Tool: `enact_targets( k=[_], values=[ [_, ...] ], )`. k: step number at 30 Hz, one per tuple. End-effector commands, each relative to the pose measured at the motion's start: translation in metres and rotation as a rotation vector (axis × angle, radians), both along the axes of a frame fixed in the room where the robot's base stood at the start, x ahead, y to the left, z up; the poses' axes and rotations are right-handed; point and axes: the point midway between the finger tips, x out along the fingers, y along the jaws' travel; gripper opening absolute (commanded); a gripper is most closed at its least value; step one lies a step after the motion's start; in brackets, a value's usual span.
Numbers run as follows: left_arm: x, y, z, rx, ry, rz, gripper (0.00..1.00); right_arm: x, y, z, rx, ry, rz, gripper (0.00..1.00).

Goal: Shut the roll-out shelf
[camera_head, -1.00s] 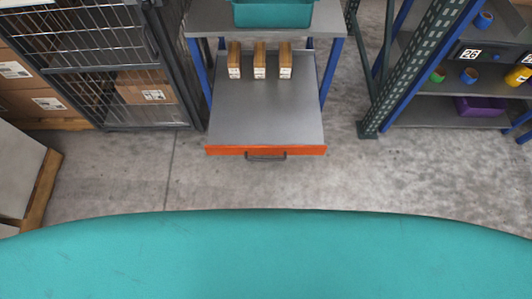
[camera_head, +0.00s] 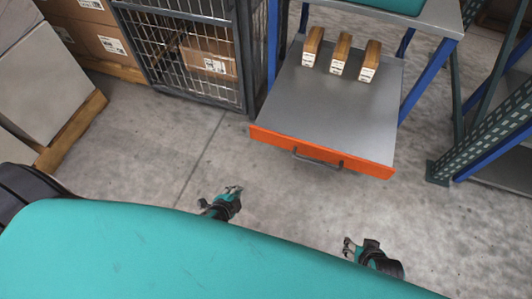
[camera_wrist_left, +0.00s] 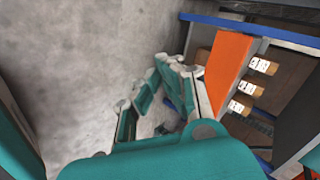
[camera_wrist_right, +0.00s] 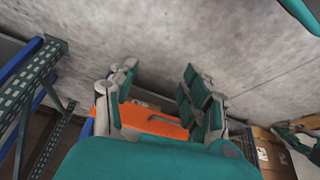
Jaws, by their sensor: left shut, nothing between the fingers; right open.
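The roll-out shelf (camera_head: 290,115) is pulled out from under a bench, a grey tray with an orange front (camera_head: 350,167) and a dark bar handle (camera_head: 318,159). Three brown boxes with white labels (camera_head: 340,54) stand in a row toward its back. My left gripper (camera_head: 235,189) is shut and empty, in front of and below the shelf's left end. My right gripper (camera_head: 349,244) is open and empty, in front of the handle's right side. Both are apart from the shelf. The orange front also shows in the left wrist view (camera_wrist_left: 228,68) and between the right wrist view's fingers (camera_wrist_right: 152,121).
A wire cage (camera_head: 185,50) with a cardboard box stands left of the shelf. A perforated green upright (camera_head: 485,135) stands to the right. A pallet with grey load (camera_head: 50,70) is at far left. The concrete floor before the shelf is clear.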

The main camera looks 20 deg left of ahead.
Motion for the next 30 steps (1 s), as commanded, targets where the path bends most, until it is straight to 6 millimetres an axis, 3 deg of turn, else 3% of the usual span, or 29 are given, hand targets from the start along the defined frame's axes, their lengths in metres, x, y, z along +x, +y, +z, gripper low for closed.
enact_targets(
  k=[1, 6, 12, 16, 23, 30],
  values=[
    [0.019, -0.004, -0.015, 0.048, -0.068, -0.049, 0.0, 0.009, 0.002, -0.009, 0.007, -0.037, -0.001, 0.49],
    [0.061, -0.016, 0.013, 0.209, -0.267, -0.174, 0.0, 0.019, 0.003, 0.029, 0.02, -0.12, -0.003, 0.49],
    [0.081, -0.025, 0.046, 0.329, -0.411, -0.24, 0.0, 0.013, 0.002, 0.064, 0.03, -0.181, -0.004, 0.49],
    [0.087, -0.027, 0.057, 0.356, -0.443, -0.252, 0.0, 0.012, 0.002, 0.075, 0.032, -0.196, -0.004, 0.49],
    [0.115, -0.027, 0.052, 0.36, -0.448, -0.253, 0.0, 0.023, 0.006, 0.083, 0.046, -0.257, 0.0, 0.49],
    [0.165, -0.027, 0.034, 0.359, -0.447, -0.253, 0.0, 0.056, 0.018, 0.104, 0.091, -0.456, 0.014, 0.49]
  ],
)
